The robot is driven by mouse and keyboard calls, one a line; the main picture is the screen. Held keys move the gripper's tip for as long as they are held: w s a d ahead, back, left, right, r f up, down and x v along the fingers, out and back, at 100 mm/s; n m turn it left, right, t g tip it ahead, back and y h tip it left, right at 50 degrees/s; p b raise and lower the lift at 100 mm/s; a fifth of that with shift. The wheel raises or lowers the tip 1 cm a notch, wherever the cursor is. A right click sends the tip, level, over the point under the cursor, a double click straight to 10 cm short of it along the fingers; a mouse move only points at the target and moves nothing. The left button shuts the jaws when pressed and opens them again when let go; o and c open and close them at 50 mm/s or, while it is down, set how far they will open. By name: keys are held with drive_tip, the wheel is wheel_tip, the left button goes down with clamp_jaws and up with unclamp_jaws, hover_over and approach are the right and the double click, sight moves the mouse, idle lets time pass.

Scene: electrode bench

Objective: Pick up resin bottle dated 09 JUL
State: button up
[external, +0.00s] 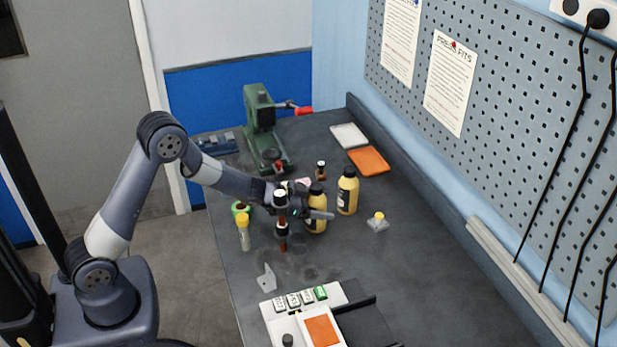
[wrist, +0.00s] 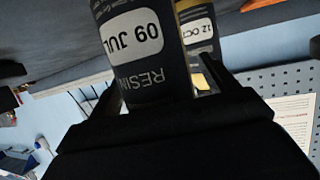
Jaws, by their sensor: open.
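The resin bottle dated 09 JUL (wrist: 145,50) fills the middle of the wrist view, its dark label upside down. It stands between the two fingers of my gripper (wrist: 162,78), which is open; a gap shows at the right finger. In the external view my gripper (external: 304,204) is at this yellow bottle (external: 317,225), partly covering it. Contact with the fingers cannot be told. A second bottle, dated 12 OCT (wrist: 200,35), is just behind it in the wrist view. It appears to be the yellow bottle (external: 347,192) to the right in the external view.
A brown dropper bottle (external: 282,238) and a yellow-capped vial (external: 243,234) stand close in front and left of my gripper. A small brown bottle (external: 321,170) is behind. A green press (external: 262,130) stands farther back. A small yellow-topped item (external: 378,222) lies right. Bench beyond it is clear.

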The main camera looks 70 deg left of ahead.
drive_tip(key=shift+w, duration=0.1)
drive_tip(key=c, duration=1.5)
drive_tip(key=shift+c, duration=0.2)
drive_tip(key=shift+r, duration=0.15)
